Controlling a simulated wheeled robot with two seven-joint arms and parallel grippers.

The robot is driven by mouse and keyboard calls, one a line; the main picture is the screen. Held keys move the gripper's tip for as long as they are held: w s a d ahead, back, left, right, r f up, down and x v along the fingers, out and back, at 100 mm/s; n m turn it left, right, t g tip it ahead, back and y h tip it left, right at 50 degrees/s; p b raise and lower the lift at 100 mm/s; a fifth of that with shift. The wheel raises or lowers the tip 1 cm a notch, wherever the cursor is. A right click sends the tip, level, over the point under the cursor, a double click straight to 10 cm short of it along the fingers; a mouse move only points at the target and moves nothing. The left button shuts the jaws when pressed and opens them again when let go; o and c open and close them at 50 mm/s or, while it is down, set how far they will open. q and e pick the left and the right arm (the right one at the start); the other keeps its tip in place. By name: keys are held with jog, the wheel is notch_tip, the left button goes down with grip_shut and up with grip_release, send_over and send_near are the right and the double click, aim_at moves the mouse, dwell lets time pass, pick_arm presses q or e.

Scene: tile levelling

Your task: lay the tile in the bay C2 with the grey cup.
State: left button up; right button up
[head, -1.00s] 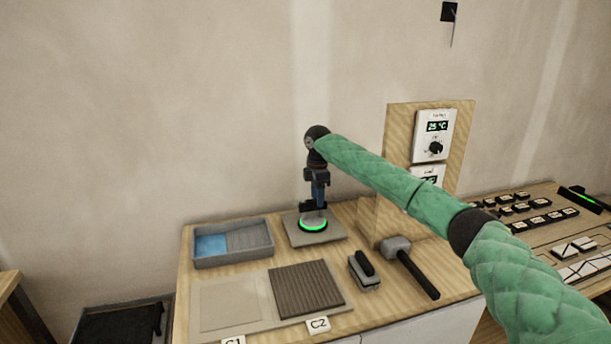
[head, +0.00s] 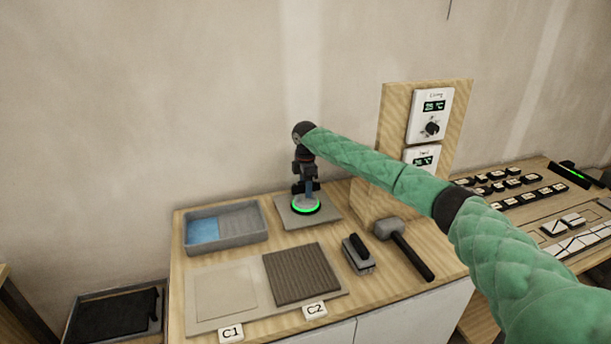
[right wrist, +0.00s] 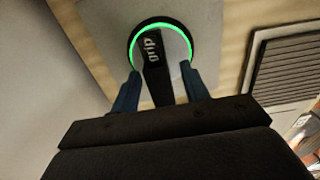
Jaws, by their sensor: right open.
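A square grey tile (head: 325,220) lies on the worktop behind bay C2. The grey cup (head: 306,205), with a lit green ring, sits on the tile. In the right wrist view the cup (right wrist: 175,45) shows its dark handle marked "grip" (right wrist: 152,50). My right gripper (head: 309,188) is over the cup. Its blue fingers (right wrist: 160,88) stand apart on either side of the handle, open. Bay C2 (head: 300,274) is a dark ribbed square behind its label (head: 314,310). My left gripper is not in view.
Bay C1 (head: 225,292) is a plain pale square left of C2. A grey tray with blue water (head: 203,230) stands at the back left. A brush (head: 357,254) and a mallet (head: 405,248) lie right of C2. A wooden panel with thermostats (head: 430,117) rises behind.

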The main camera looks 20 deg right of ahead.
jog(key=shift+f, duration=0.55)
grip_shut()
jog(key=shift+r, duration=0.1)
